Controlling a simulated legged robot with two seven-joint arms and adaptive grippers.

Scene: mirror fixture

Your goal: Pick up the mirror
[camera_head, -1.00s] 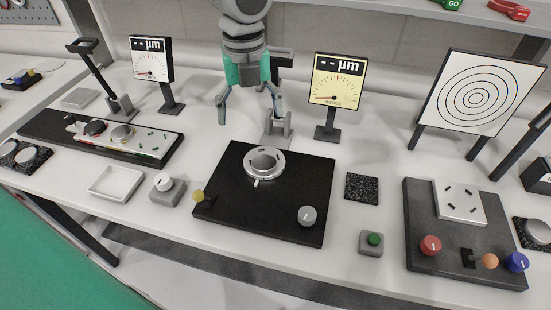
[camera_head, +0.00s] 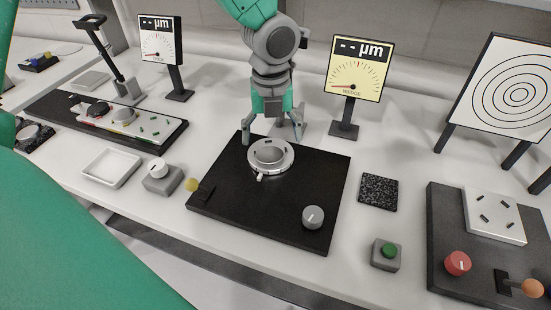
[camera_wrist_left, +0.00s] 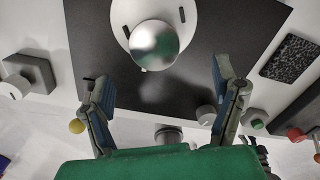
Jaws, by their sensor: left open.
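The mirror (camera_head: 268,153) is a round, shiny silver piece seated in a light ring mount (camera_head: 284,165) on a black plate (camera_head: 225,215). In the left wrist view the mirror (camera_wrist_left: 153,44) looks like a bright disc or dome on the white ring. My left gripper (camera_head: 272,138) is open and empty, fingers pointing down. In the head view it hangs just behind and above the mount. In the left wrist view its two fingers (camera_wrist_left: 160,76) are spread wide, with the mirror ahead between and beyond them. Contact with the mount cannot be told. My right gripper is not in view.
A yellow-faced gauge (camera_head: 358,68) stands behind right, a white-faced gauge (camera_head: 162,42) behind left. A white tray (camera_head: 110,168) lies left and a green-button box (camera_head: 386,254) right.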

